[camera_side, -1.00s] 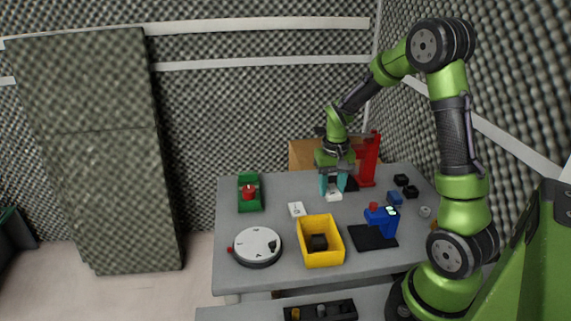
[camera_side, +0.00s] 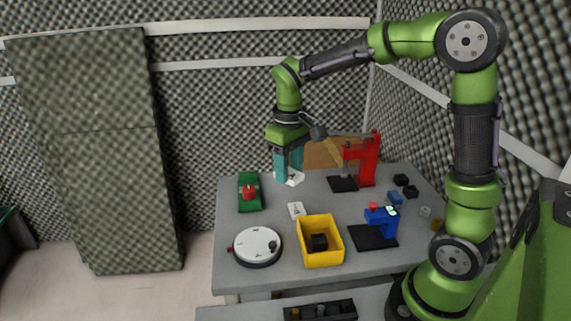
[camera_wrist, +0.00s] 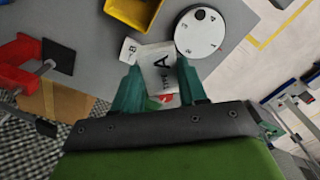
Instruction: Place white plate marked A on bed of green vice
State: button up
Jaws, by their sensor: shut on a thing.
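My gripper (camera_side: 288,172) is shut on the white plate marked A (camera_side: 297,179) and holds it above the back of the table. In the wrist view the letter A faces the camera on the plate (camera_wrist: 157,65), between the teal fingertips of my gripper (camera_wrist: 159,70). The green vice (camera_side: 250,203), with a red part on top, stands to the left of my gripper in the side view.
A second white plate (camera_side: 296,210), marked B in the wrist view (camera_wrist: 129,50), lies on the table (camera_side: 226,205). A yellow bin (camera_side: 335,258), a round white dial (camera_side: 257,243), a red press (camera_side: 369,160) and a blue device (camera_side: 380,220) stand around.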

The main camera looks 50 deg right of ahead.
jog(key=s+d+f+m, duration=0.3)
jog(key=d+f+m, duration=0.1)
jog(key=d, duration=0.4)
jog(key=s+d+f+m, duration=0.3)
jog(key=d+f+m, duration=0.1)
jog(key=d, duration=0.4)
send_over(337, 210)
notch_tip(337, 210, down, 6)
jog(key=shift+r, duration=0.2)
jog(key=shift+f, duration=2.05)
jog(key=o, duration=1.1)
jog(key=shift+f, duration=0.1)
